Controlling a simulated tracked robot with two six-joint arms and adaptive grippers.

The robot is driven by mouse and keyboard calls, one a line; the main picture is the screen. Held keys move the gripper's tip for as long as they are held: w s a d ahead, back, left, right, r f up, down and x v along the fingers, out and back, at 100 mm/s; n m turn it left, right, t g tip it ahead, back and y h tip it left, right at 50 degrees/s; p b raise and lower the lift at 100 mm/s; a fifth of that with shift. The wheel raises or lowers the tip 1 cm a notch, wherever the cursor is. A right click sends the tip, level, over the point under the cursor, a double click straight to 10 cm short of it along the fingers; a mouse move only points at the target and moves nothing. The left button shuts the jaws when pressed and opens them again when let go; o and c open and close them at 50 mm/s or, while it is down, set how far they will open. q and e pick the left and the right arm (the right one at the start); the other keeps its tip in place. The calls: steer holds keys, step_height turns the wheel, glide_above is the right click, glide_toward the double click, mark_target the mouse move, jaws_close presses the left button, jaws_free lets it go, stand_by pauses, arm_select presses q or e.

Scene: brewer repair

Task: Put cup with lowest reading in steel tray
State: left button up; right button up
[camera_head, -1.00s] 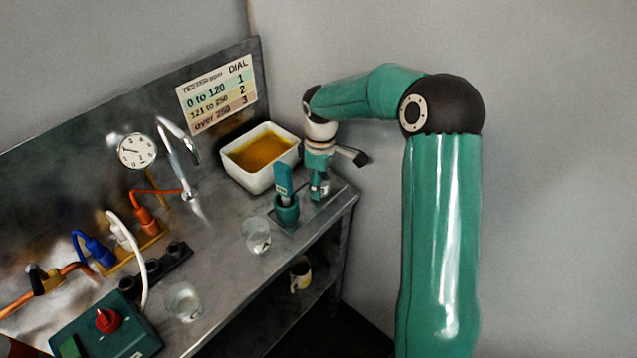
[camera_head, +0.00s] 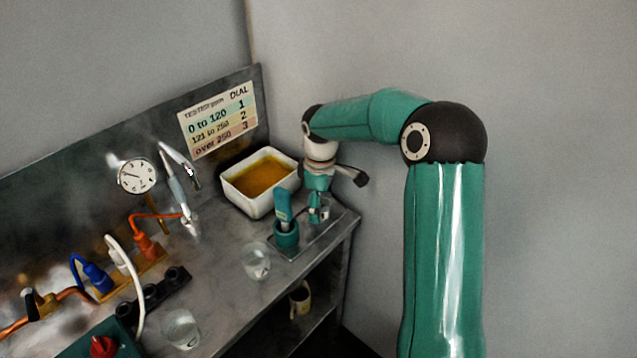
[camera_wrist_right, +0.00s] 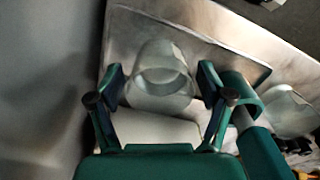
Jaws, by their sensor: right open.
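My right gripper (camera_head: 318,208) points down at the far right end of the bench; its fingers are open. In the right wrist view a clear glass cup (camera_wrist_right: 160,76) is between the open fingers, over the shallow steel tray (camera_wrist_right: 228,52). The tray's edge also shows in the head view (camera_head: 318,240). A second clear cup (camera_head: 256,261) stands on the bench in front of the tray, and a third (camera_head: 181,328) stands nearer. A teal tester (camera_head: 283,206) sits in a round teal holder (camera_head: 286,235) beside the gripper. Any reading is not legible. My left gripper is not in view.
A white basin (camera_head: 231,190) of amber liquid stands behind the gripper. A chart (camera_head: 218,120), a gauge (camera_head: 137,176) and a tap (camera_head: 178,178) are along the back. Hoses, plugs and a red-knobbed box (camera_head: 103,346) fill the left. A mug (camera_head: 300,300) is on the lower shelf.

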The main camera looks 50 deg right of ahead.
step_height(320, 180, up, 11)
steer(key=shift+f, duration=0.2)
stand_by(0.6)
